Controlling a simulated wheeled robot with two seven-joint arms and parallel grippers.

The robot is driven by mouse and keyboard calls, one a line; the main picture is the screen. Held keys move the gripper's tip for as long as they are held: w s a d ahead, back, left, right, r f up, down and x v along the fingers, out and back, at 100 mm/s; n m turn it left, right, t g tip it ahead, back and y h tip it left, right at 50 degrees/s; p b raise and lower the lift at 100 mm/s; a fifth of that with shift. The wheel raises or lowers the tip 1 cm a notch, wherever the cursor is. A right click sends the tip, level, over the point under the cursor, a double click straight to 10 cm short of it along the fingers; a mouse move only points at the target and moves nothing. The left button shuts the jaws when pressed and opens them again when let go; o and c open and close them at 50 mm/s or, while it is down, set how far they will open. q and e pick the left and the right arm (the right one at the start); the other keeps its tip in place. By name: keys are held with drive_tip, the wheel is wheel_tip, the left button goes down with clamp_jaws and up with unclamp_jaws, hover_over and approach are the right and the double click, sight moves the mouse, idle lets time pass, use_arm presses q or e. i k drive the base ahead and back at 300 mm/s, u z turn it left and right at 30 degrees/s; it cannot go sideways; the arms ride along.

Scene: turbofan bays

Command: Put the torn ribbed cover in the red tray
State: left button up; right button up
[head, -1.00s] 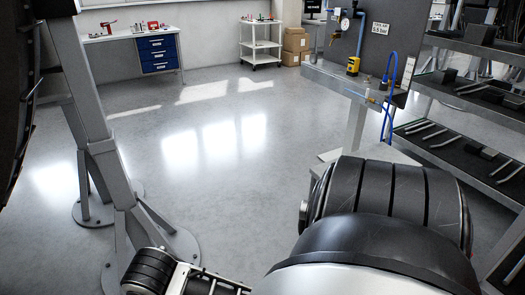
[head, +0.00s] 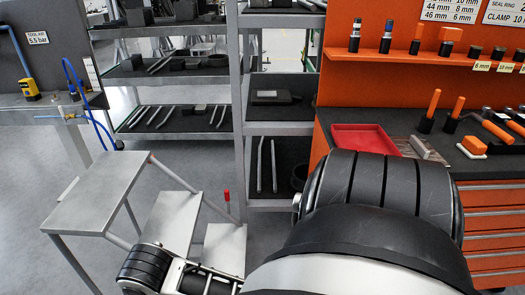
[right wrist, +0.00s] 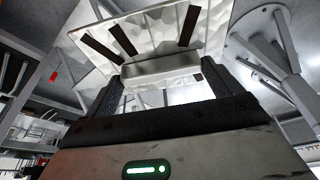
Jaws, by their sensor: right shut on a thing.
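The red tray (head: 365,140) lies on the dark worktop of the orange bench in the head view, partly hidden behind my arm. In the right wrist view my right gripper (right wrist: 165,82) is shut on a pale, crinkled panel (right wrist: 150,32) with several dark strips and a raised block between the fingers. This panel may be the torn ribbed cover; I cannot make out a tear. The right gripper does not show in the head view, so I cannot tell its distance to the tray. My left gripper is in neither view.
The orange bench (head: 485,252) holds tools, an orange-and-white block (head: 473,146) and a peg shelf (head: 440,64). Grey shelving (head: 240,110) with dark parts stands to its left. A grey step stand (head: 98,190) stands at the left, with open floor around it.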

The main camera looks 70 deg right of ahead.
sight(389, 145)
drive_tip(key=z, duration=2)
